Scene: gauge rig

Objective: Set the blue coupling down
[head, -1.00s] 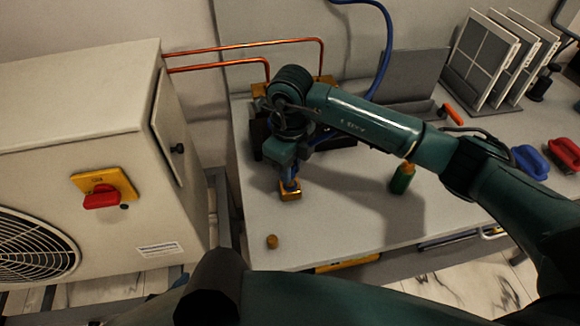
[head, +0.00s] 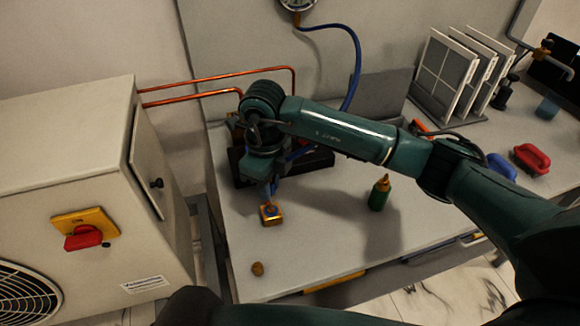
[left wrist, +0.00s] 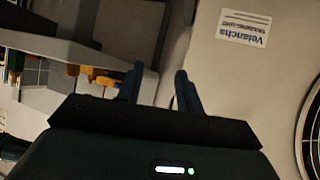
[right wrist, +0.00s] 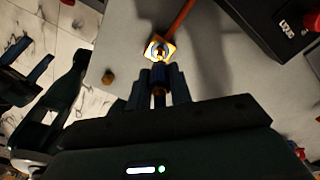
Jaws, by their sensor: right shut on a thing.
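My right gripper (right wrist: 159,76) is shut on the blue coupling (right wrist: 158,90), which is mostly hidden between the fingers.
A green bottle (head: 379,193) stands right of the yellow block. A small brown cap (head: 257,268) lies near the bench's front edge. A blue hose (head: 355,60) runs down behind my right arm. A cabinet with a red switch (head: 83,238) stands left.

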